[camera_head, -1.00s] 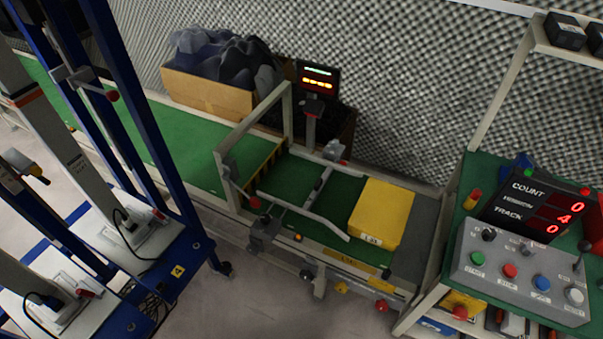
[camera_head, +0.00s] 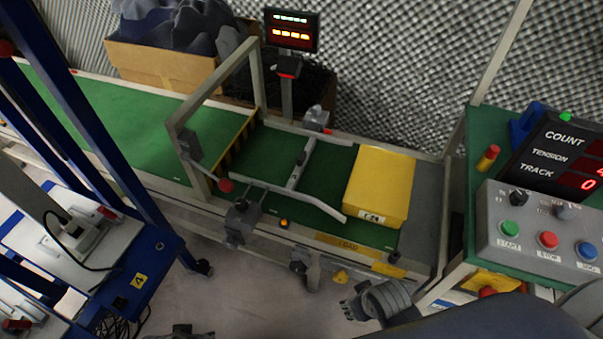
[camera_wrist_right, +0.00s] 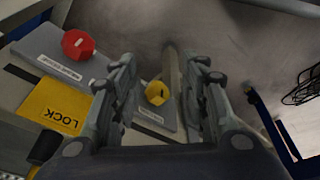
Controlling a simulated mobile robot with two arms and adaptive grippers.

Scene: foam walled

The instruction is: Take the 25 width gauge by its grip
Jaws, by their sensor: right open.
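In the right wrist view two flat grey gauges with small labels show, one with a red grip (camera_wrist_right: 77,43) and one with a yellow grip (camera_wrist_right: 156,93). Their label print is too small to read, so I cannot tell which is 25. The yellow grip also shows in the head view (camera_head: 340,277), low at the conveyor's front side. My right gripper (camera_wrist_right: 164,80) is open and empty; the yellow grip appears between its fingers, apart from them. In the head view the right gripper (camera_head: 350,309) is just below the yellow grip. A dark part at the bottom edge looks like my left gripper (camera_head: 180,333).
The conveyor (camera_head: 130,125) carries a yellow box (camera_head: 380,180) between guide rails. A control panel (camera_head: 540,230) stands at the right, a blue frame (camera_head: 120,170) at the left. Grey floor lies between.

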